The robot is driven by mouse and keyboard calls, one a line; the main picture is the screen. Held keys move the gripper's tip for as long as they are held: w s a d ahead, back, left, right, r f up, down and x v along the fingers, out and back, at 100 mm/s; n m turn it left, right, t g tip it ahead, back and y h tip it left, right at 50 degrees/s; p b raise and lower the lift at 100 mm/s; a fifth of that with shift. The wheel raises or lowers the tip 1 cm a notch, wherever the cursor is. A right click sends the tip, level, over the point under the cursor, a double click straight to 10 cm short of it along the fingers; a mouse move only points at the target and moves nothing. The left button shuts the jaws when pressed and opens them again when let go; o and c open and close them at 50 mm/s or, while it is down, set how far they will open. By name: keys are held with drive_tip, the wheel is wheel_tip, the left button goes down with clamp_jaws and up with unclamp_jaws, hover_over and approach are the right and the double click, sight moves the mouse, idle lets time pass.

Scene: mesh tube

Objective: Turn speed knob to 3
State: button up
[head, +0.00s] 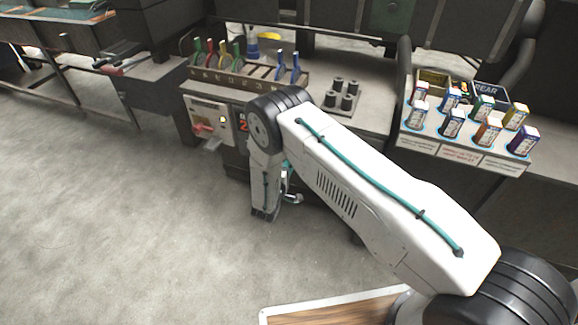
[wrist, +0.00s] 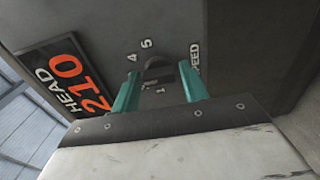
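The speed knob (wrist: 158,68) is a dark round knob on a grey panel in the wrist view. Around it are the white digits 4, 5 and 1 and the word SPEED; other digits are hidden or too small to read. Where the knob points cannot be made out. My gripper (wrist: 159,72) is open, with one teal finger on each side of the knob. Whether either finger touches it cannot be told. In the head view my arm hides the knob.
A black HEAD 210 plate (wrist: 65,80) is left of the knob. In the head view, a control box (head: 208,118) with a red handle is left of my arm. A rack of coloured tools (head: 240,72) and a stand of small boxes (head: 470,125) are on the bench. The floor at left is clear.

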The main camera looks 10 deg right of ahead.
drive_tip(key=shift+o, duration=0.6)
drive_tip(key=v, duration=0.7)
drive_tip(key=shift+s+a, duration=0.25)
drive_tip(key=shift+s, duration=0.05)
